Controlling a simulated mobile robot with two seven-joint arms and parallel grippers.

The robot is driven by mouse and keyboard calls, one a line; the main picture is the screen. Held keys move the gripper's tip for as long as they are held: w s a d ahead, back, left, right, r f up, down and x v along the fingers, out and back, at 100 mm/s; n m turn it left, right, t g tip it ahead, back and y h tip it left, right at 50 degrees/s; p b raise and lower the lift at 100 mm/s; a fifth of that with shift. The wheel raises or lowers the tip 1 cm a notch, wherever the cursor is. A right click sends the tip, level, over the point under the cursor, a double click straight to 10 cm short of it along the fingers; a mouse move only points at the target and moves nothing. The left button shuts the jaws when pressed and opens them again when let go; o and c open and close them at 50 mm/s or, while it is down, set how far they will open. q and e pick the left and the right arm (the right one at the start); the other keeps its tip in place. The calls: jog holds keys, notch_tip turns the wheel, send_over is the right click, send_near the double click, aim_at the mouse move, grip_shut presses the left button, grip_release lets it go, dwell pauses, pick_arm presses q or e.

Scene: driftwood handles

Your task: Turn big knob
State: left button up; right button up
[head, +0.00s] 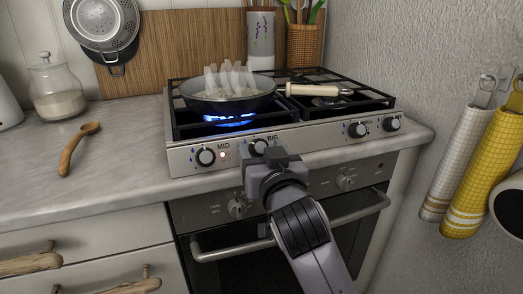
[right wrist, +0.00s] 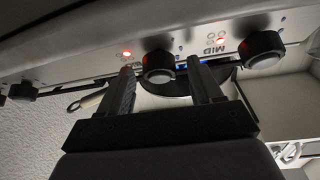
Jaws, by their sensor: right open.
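The big knob (head: 258,146) is a dark round knob on the stove's front panel, under the "BIG" label and partly hidden by my gripper in the head view. My right gripper (head: 268,162) is in front of it. In the right wrist view, which is upside down, the big knob (right wrist: 158,66) lies between the two open fingers, with a small gap visible on each side. A red light (right wrist: 127,54) glows beside it. My left gripper is not in view.
The MID knob (head: 205,157) is to the left, with a lit red light beside it. Blue flame (head: 228,121) burns under a steaming pan (head: 228,98). Two more knobs (head: 358,129) are to the right. The oven handle (head: 230,252) runs below.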

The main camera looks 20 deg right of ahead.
jog(key=c, duration=1.1)
jog(key=shift+o, duration=0.2)
jog(key=shift+d+r+n+y+p, duration=0.1)
jog(key=shift+r+n+y+p, duration=0.15)
jog(key=shift+n+p, duration=0.5)
jog(key=n+y+p, duration=0.1)
jog(key=n+p, duration=0.1)
jog(key=p, duration=0.1)
jog(key=n+y+p, duration=0.2)
jog(key=p, duration=0.1)
jog(key=shift+d+r+n, duration=0.1)
jog(key=shift+d+n, duration=0.1)
jog(key=shift+n, duration=0.15)
jog(key=n+y+p, duration=0.1)
jog(key=n+p, duration=0.1)
jog(key=p, duration=0.1)
jog(key=shift+n+g+y, duration=0.25)
jog(key=shift+n+g, duration=0.05)
jog(key=shift+d+f+n+y+p, duration=0.15)
jog(key=shift+n+y+p, duration=0.25)
jog(key=shift+n+p, duration=0.45)
jog(key=shift+f+g, duration=0.1)
jog(key=shift+g, duration=0.2)
jog(key=o, duration=1.1)
jog(key=shift+c, duration=0.2)
